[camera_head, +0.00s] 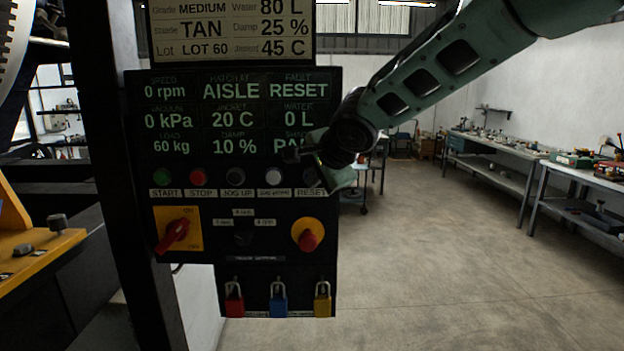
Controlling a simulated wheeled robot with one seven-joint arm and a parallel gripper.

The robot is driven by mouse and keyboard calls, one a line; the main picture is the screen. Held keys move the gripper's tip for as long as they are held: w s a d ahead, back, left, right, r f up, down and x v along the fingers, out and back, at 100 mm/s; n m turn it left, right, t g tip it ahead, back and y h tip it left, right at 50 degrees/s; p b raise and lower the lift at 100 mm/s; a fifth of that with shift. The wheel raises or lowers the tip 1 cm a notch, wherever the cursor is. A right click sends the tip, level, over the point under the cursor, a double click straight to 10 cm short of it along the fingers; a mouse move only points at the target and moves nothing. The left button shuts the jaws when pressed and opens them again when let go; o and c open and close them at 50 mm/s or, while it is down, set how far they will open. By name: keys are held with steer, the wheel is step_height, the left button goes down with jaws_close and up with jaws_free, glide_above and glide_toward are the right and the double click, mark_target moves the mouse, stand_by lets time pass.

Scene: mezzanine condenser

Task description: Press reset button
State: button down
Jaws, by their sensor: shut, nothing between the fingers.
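The dark control panel (270,225) stands upright left of centre in the head view. Its bottom button row ends at the right with the reset button (311,177), a dark round button above the RESET label (311,193). My gripper (322,166) comes in from the upper right and is shut and empty. It is in front of the panel's right edge, beside the reset button, and partly covers it. I cannot tell whether it touches the button. The panel display shows RESET under FAULT.
Green start (162,177), red stop (198,177) and jog buttons lie left in the row. Below are a red rotary switch (176,233), a red-and-yellow knob (308,236) and coloured padlocks (278,304). Open floor (440,260) and workbenches (500,155) are to the right.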

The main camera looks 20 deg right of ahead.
steer(key=shift+w+d, duration=0.15)
steer(key=shift+w, duration=0.2)
stand_by(0.4)
steer(key=shift+s, duration=0.15)
steer(key=shift+s+a+b, duration=0.25)
steer(key=shift+s+b, duration=0.35)
steer(key=shift+s, duration=0.1)
steer(key=shift+s+a+b, duration=0.25)
steer(key=shift+s+b, duration=0.3)
steer(key=shift+s, duration=0.25)
steer(key=shift+s+a+b, duration=0.3)
steer(key=shift+s+b, duration=0.2)
steer(key=shift+s, duration=0.25)
steer(key=shift+s+a+b, duration=0.25)
steer(key=shift+s+b, duration=0.3)
steer(key=shift+s, duration=0.25)
